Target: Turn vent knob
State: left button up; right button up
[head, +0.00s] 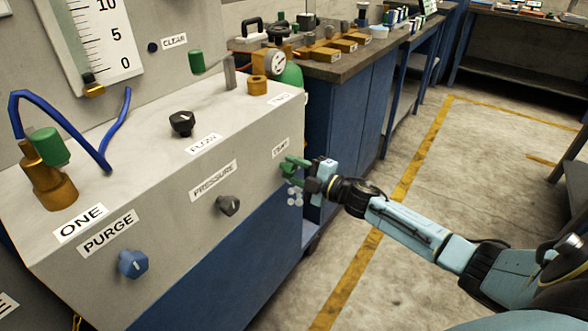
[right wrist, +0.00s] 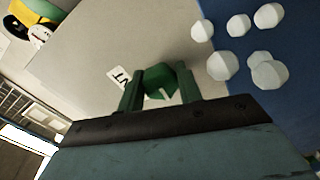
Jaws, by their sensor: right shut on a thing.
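The vent knob (right wrist: 160,82) is dark green and faceted, on the front of the grey cabinet (head: 150,190), under a partly readable label (head: 281,148). In the right wrist view it sits between the two green fingers of my right gripper (right wrist: 160,92), which is shut on it. In the head view my right gripper (head: 296,169) reaches the right end of the cabinet front, and its fingers largely hide the knob. My left gripper is not in view.
Several pale rounded blobs (head: 295,195) show just below the gripper. The PRESSURE knob (head: 228,205), the blue PURGE knob (head: 132,264) and the black FLOW knob (head: 182,123) are to the left. A blue bench (head: 345,115) stands behind. The floor at right is clear.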

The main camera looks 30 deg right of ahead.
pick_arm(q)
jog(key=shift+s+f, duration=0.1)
pick_arm(e)
jog(key=shift+n, duration=0.4)
jog(key=o, duration=1)
jog(key=shift+s, duration=0.2)
jog(key=p+v, duration=0.2)
jog(key=v, duration=0.3)
jog(key=shift+s+d, duration=0.2)
jog(key=shift+s, duration=0.1)
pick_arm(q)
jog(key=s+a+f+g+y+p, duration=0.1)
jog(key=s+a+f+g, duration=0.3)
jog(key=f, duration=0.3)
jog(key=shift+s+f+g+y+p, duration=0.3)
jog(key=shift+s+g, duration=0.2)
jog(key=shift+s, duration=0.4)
pick_arm(e)
send_near(295, 170)
jog(key=shift+v, duration=1.55)
